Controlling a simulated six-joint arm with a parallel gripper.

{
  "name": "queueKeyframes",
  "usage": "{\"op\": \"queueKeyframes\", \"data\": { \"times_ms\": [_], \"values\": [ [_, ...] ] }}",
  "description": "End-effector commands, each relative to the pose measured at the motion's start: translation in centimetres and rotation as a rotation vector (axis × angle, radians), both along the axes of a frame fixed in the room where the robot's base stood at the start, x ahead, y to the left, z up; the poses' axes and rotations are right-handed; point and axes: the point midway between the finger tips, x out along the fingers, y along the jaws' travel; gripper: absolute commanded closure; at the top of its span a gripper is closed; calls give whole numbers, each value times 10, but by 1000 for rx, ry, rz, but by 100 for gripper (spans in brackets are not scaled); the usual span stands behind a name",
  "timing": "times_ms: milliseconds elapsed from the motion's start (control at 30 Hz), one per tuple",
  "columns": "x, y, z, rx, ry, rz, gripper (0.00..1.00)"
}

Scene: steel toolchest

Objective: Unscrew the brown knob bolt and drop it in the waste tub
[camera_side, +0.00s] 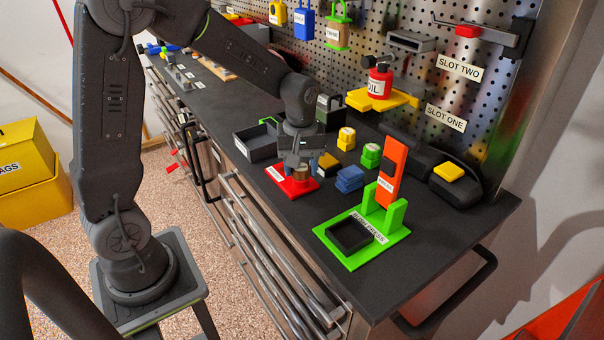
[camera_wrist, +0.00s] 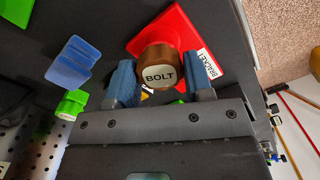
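The brown knob bolt (camera_wrist: 155,55), with a round white BOLT label on top, stands on the red bracket (camera_wrist: 176,27). In the side view, the knob (camera_side: 301,174) sits on the red bracket (camera_side: 284,187) near the bench's front edge. My gripper (camera_wrist: 161,76) points down with its blue fingers on either side of the knob. Whether both fingers touch it is too close to tell. No tub has a readable waste label; a dark grey open bin (camera_side: 262,151) stands just behind the bracket.
A yellow shelf (camera_side: 402,98) holds a red can.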

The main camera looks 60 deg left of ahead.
Motion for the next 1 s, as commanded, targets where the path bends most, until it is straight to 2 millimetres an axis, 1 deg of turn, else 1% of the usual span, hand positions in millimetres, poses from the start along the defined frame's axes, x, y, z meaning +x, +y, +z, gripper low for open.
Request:
{"op": "queueKeyframes", "data": {
  "times_ms": [33,333,467,800,900,1000],
  "values": [
    [0,0,0,0,0,0,58],
    [0,0,0,0,0,0,86],
    [0,0,0,0,-1,31,87],
    [0,0,0,0,-1,458,87],
    [0,0,0,0,-1,516,87],
    [0,0,1,0,-1,528,87]
  ]
}}
